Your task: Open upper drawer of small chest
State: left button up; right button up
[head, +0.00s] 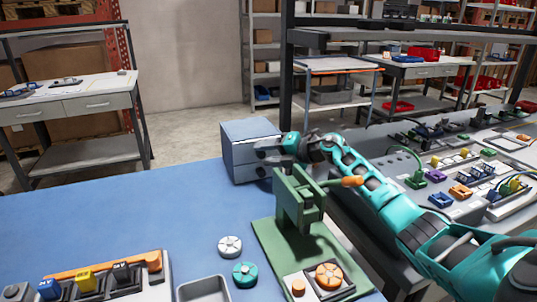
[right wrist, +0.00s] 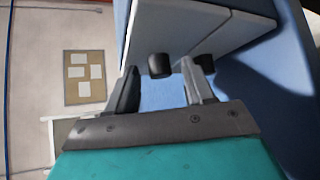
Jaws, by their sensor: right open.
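The small chest (head: 246,129) stands on the blue table's far edge, with a blue body and grey drawer fronts. In the right wrist view, the upper drawer front (right wrist: 168,25) and the lower drawer front (right wrist: 235,38) appear turned sideways. My right gripper (head: 266,149) is at the chest's front, with its fingers open. In the right wrist view, the upper drawer's dark knob (right wrist: 158,66) shows between the two fingers, with no visible grip on it. The lower knob (right wrist: 206,62) is partly hidden behind the right finger. Both drawers look shut. My left gripper is not in view.
A green press-like fixture (head: 300,205) stands close in front of the chest, below my right arm. Round parts (head: 230,246) and a grey tray (head: 203,290) lie nearer. A crowded bench (head: 460,170) is on the right. The blue tabletop (head: 140,210) is clear left of the chest.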

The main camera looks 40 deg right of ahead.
jog(key=shift+c, duration=0.3)
grip_shut()
